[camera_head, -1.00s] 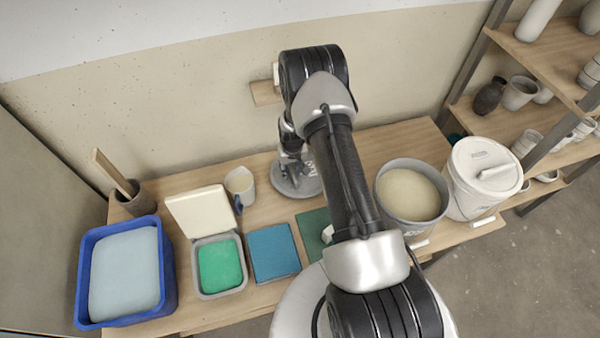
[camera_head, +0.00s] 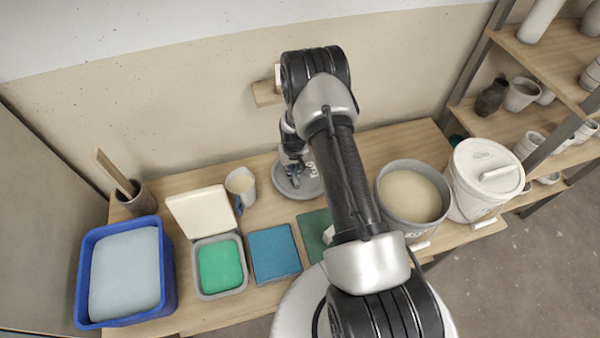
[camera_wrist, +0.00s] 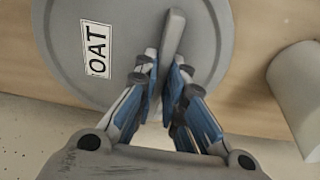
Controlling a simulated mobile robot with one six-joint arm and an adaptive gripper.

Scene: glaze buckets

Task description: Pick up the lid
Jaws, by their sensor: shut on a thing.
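The grey round lid (camera_head: 297,185) lies at the back of the wooden table, below the end of my arm. In the wrist view the lid (camera_wrist: 70,50) fills the upper middle, with a white label reading "OAT" and a raised bar handle (camera_wrist: 173,33). My gripper (camera_wrist: 165,68) is shut on the handle, one blue-padded finger on each side. In the head view my gripper (camera_head: 291,170) is small and partly hidden by my arm. I cannot tell whether the lid touches the table.
A beige pitcher (camera_head: 241,187) stands just left of the lid. An open grey bucket (camera_head: 412,222) and a white lidded bucket (camera_head: 460,192) stand to the right. A blue tub (camera_head: 168,270), a green-filled tray (camera_head: 240,285) and a blue tile (camera_head: 274,253) are at the left and front.

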